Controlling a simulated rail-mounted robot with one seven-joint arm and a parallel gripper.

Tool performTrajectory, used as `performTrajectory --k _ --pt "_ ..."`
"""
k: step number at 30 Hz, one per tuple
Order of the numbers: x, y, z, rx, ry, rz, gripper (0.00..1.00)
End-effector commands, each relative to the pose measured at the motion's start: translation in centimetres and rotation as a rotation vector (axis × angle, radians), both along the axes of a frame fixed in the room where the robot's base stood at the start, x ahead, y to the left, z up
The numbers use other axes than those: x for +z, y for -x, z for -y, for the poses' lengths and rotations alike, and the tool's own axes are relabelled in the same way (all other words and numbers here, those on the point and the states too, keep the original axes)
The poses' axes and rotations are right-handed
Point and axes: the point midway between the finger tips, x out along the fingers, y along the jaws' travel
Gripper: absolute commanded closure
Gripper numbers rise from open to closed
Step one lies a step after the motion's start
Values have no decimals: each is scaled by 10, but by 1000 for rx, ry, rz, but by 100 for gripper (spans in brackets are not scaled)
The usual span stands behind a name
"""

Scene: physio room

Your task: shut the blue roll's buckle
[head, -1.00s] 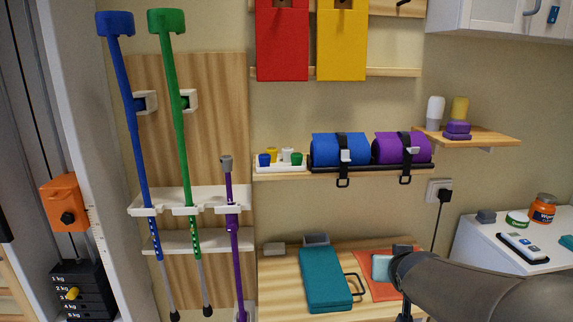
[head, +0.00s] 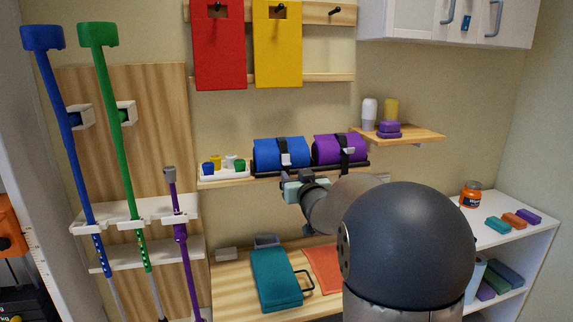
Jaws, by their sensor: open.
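The blue roll (head: 265,154) lies on a dark tray on the wall shelf in the head view. A black strap runs over its middle, with a pale grey buckle (head: 286,159) on its front. My gripper (head: 293,187) is just below and in front of the blue roll, near the shelf edge. It is open, and no gap between it and the buckle can be judged. The lower end of the blue roll's strap is hidden by my gripper, so I cannot tell whether the buckle is shut.
A purple roll (head: 326,148) with its own strap lies close on the right. Small coloured pots (head: 214,161) stand on the shelf at left. Below, a teal case (head: 275,278) lies on a wooden bench. A white cabinet (head: 450,22) hangs upper right.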

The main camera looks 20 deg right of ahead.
Motion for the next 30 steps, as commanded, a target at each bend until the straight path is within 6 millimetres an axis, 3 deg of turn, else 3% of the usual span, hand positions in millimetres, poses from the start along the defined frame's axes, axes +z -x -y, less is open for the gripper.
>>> performTrajectory --k 3,9,15,23,28,30 --pt "2 -26 4 1 1 -2 55" --pt "1 -56 8 1 1 -2 55" --pt "0 -68 10 0 1 -1 55" --pt "0 -69 11 0 1 -1 55" --pt "0 -69 11 0 1 -1 99" --pt "0 -69 11 0 1 -1 99"
